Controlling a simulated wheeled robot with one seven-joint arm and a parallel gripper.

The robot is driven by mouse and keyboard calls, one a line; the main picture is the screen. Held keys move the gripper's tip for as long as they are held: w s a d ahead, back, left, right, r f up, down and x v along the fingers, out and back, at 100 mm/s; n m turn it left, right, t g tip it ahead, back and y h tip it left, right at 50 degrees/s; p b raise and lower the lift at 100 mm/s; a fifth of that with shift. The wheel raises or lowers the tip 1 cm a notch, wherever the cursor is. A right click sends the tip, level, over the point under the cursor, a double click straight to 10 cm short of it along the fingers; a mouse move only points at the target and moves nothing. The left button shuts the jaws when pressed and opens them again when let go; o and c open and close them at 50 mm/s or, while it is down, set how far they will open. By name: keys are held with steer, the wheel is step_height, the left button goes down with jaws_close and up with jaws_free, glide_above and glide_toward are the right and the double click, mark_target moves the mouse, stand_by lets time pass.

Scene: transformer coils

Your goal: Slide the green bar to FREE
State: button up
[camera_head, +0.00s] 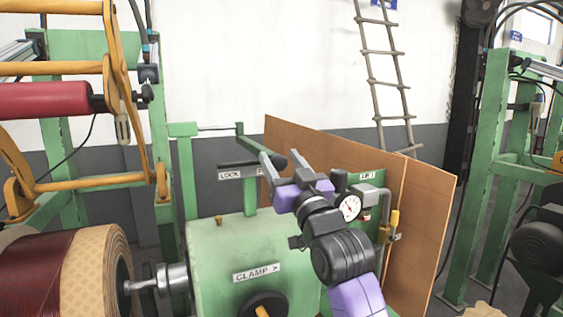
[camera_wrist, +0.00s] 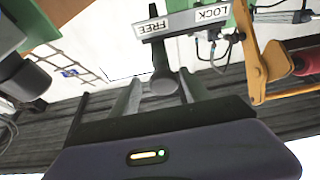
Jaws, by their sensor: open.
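The green bar (camera_head: 248,180) stands upright on the green machine housing, beside a plate reading LOCK (camera_head: 232,175). A dark handle with a round knob (camera_head: 278,162) reaches toward my gripper (camera_head: 280,156). In the wrist view, the knob (camera_wrist: 163,83) sits between the two fingers of my gripper (camera_wrist: 160,80), with gaps visible on both sides. The gripper is open. The plate there shows FREE (camera_wrist: 152,28) and LOCK (camera_wrist: 211,13) upside down, and the handle's shaft appears close to FREE. In the head view my gripper hides the FREE lettering.
A pressure gauge (camera_head: 348,207) and pipe stand right beside my wrist. Brown panels (camera_head: 420,230) rise behind. The housing (camera_head: 215,245) carries a CLAMP label (camera_head: 258,273). A wound coil (camera_head: 85,280) and yellow frame stand at left.

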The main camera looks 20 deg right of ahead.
steer(key=b+v, duration=0.2)
steer(key=v, duration=0.5)
steer(key=shift+s+f, duration=0.2)
steer(key=shift+s, duration=0.15)
